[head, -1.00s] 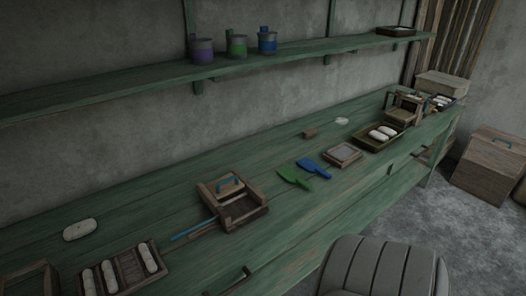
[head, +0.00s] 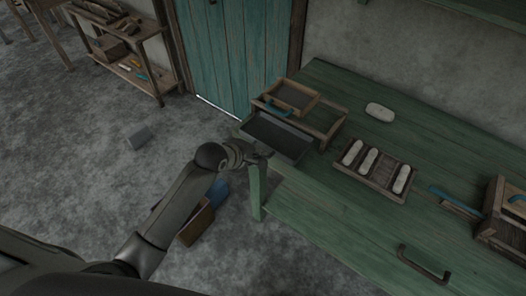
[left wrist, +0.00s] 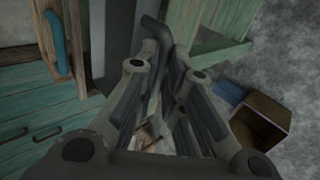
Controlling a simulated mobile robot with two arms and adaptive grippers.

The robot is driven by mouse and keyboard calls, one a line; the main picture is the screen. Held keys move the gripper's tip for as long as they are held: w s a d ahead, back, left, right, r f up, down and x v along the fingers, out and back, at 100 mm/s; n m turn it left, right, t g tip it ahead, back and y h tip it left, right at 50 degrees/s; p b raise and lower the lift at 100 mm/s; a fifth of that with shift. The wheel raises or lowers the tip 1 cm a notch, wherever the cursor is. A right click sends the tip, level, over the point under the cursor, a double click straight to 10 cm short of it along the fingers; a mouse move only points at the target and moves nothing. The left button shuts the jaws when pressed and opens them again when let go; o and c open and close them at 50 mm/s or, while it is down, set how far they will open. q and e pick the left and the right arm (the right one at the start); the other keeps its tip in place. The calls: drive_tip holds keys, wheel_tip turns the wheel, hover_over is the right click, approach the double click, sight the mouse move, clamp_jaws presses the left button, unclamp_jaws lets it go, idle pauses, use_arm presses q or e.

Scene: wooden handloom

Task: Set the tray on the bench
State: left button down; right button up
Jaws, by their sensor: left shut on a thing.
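The tray (head: 277,134), shallow with a dark grey inside and a thin pale rim, is at the left end of the green bench (head: 330,220). It juts out past the bench end, and I cannot tell whether it touches the bench top. My left gripper (head: 262,154) is shut on the tray's near edge. In the left wrist view the fingers (left wrist: 160,45) are close together, with a grey panel (left wrist: 117,35), likely the tray, beside them. The fingers hide the grip itself. My right gripper is in neither view.
A wooden frame with a blue handle (head: 292,97) is right behind the tray. A rack with several pale rolls (head: 375,168) and a loose pale roll (head: 380,112) lie on the bench. An open box (head: 196,222) stands on the floor below. The bench top between has free room.

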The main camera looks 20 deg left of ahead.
sight(265, 146)
use_arm(q)
drive_tip(key=w, duration=0.1)
drive_tip(key=w+d, duration=0.1)
drive_tip(key=w, duration=0.1)
drive_tip(key=shift+w, duration=0.2)
drive_tip(key=shift+f, duration=1.75)
drive_tip(key=c, duration=1.5)
unclamp_jaws()
drive_tip(key=shift+s, duration=0.1)
drive_tip(key=p+v, duration=0.1)
drive_tip(key=v, duration=1.1)
